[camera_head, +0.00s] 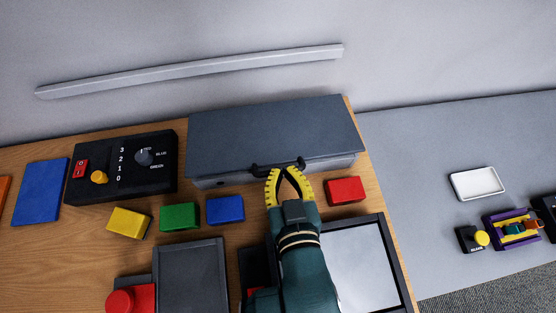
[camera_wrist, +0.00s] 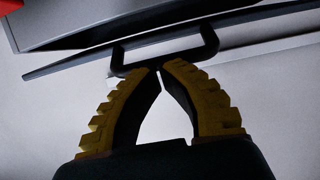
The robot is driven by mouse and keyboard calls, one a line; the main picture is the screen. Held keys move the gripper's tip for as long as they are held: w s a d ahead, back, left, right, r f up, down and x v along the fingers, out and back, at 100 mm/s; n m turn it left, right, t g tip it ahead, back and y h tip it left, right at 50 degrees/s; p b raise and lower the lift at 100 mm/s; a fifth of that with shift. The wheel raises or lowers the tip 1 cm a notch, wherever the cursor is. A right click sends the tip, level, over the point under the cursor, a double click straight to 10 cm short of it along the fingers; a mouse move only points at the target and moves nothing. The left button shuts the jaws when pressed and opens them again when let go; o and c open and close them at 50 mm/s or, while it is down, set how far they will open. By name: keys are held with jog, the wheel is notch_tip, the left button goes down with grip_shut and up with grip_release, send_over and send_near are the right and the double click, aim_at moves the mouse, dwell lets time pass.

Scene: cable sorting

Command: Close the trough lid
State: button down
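The long grey trough (camera_head: 215,182) stands at the back of the wooden table against the wall. Its dark grey lid (camera_head: 270,130) lies over the top; I cannot tell whether it is fully seated. A black bar handle (camera_head: 260,167) sticks out from the lid's front edge and also shows in the wrist view (camera_wrist: 205,52). My gripper (camera_head: 285,169), with yellow ribbed fingers, is at the handle, its tips together or nearly so. In the wrist view, the fingertips (camera_wrist: 161,68) meet right at the bar, with no clear grip around it.
Yellow (camera_head: 129,222), green (camera_head: 179,216), blue (camera_head: 225,209) and red (camera_head: 345,190) blocks lie in front of the trough. A black control box (camera_head: 130,190) stands to the left. A framed pale panel (camera_head: 365,270) lies beside my arm. A grey surface (camera_head: 420,190) extends right.

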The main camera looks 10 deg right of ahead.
dwell(0.3)
notch_tip(320, 180, up, 5)
jog(key=p, duration=0.5)
jog(key=s, duration=1)
jog(key=shift+s+f, duration=0.2)
jog(key=shift+s, duration=0.2)
